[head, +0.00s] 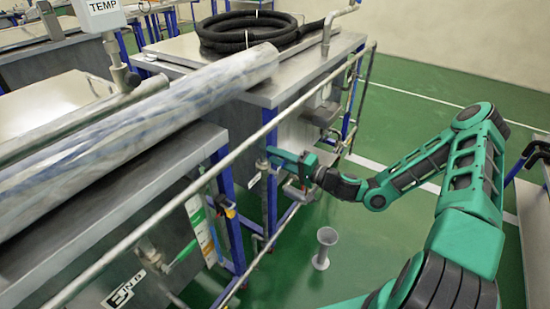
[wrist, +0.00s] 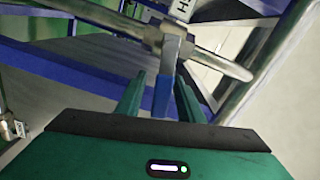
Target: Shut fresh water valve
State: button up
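In the wrist view, a valve lever (wrist: 171,52) with a blue grip end hangs from a metal pipe fitting. Its blue end lies between the two teal fingers of my gripper (wrist: 160,80). The fingers are apart, with a visible gap to the lever on the left side. Whether the right finger touches it I cannot tell. In the head view, my gripper (head: 272,157) is beside a blue post at the side of the steel tank. The lever is too small or hidden there to make out. A white tag (wrist: 182,10) hangs by the pipe, only partly in view.
A long handrail pipe (head: 210,170) runs in front of the tanks (head: 290,95). A black coiled hose (head: 247,32) lies on the far tank. A grey funnel-shaped stand (head: 325,248) is on the green floor below my arm.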

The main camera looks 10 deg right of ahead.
jog(key=shift+w, duration=0.1)
grip_shut()
jog(key=shift+f+m, duration=0.75)
jog(key=shift+m, duration=0.65)
grip_release()
jog(key=v, duration=1)
jog(key=shift+d, duration=0.3)
